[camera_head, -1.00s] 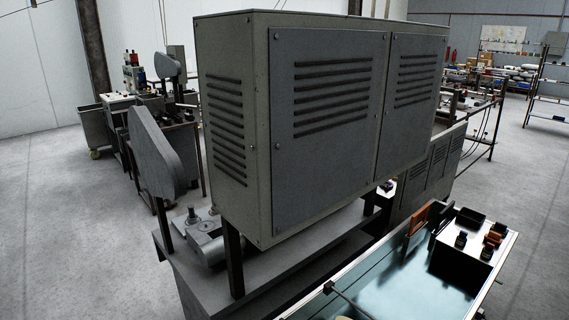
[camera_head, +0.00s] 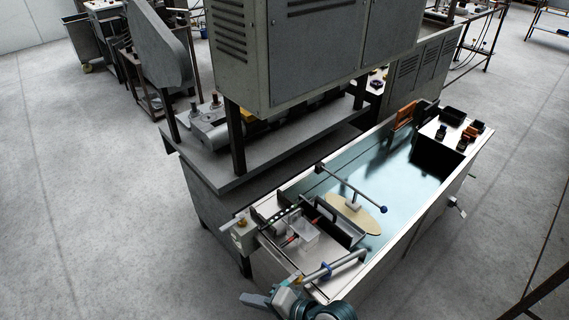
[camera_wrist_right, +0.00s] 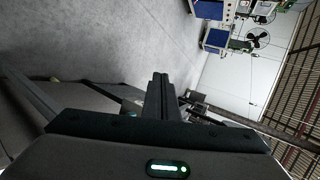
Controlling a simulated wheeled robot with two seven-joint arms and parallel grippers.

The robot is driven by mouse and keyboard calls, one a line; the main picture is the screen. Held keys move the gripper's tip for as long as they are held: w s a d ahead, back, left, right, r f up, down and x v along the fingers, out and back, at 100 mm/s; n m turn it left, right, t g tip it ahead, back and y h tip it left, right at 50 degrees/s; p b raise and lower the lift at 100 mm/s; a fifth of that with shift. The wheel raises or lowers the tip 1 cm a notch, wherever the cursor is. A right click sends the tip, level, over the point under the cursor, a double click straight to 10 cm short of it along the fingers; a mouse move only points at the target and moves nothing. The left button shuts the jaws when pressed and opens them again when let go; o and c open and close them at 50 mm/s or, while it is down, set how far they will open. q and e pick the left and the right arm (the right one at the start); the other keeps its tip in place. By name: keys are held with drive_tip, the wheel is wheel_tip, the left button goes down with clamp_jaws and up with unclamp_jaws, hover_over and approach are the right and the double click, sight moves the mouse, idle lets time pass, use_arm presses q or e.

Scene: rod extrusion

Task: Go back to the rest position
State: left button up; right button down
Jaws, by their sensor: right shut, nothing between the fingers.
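My right gripper (camera_head: 250,298) shows at the bottom of the head view, at the near end of the long metal trough, with part of my arm beside it. In the right wrist view its two dark fingers (camera_wrist_right: 160,97) are pressed together with nothing between them. My left gripper does not show in the head view.
The metal trough (camera_head: 345,258) holds a tan oval plate (camera_head: 352,213), a clear box (camera_head: 303,233) and a rod with a blue ball end (camera_head: 383,209). A large grey machine cabinet (camera_head: 317,40) stands behind it. Open concrete floor (camera_head: 90,200) lies to the left.

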drive_tip(key=s+d+f+n+h+b, duration=0.15)
drive_tip(key=d+f, duration=0.45)
drive_tip(key=f, duration=0.6)
drive_tip(key=s+d+f+h+b, duration=0.1)
drive_tip(key=s+d+f+h, duration=0.35)
drive_tip(key=f, duration=0.75)
drive_tip(key=s+d+f+n+h+b, duration=0.1)
drive_tip(key=d+f, duration=0.7)
drive_tip(key=f, duration=0.3)
drive_tip(key=s+d+f+n+g+h+b, duration=0.1)
drive_tip(key=s+d+f, duration=0.4)
drive_tip(key=s, duration=0.5)
drive_tip(key=s+d+f+n+g+h, duration=0.1)
drive_tip(key=s+d+f, duration=0.4)
drive_tip(key=s, duration=0.5)
drive_tip(key=s+d+f+n+g+h+b, duration=0.1)
drive_tip(key=s+d+f+n+g, duration=0.1)
drive_tip(key=s+d+f, duration=0.3)
drive_tip(key=s+f+n, duration=0.1)
drive_tip(key=s+f, duration=0.3)
drive_tip(key=s, duration=0.1)
drive_tip(key=shift+s+h+b, duration=0.3)
drive_tip(key=shift+d+f, duration=0.1)
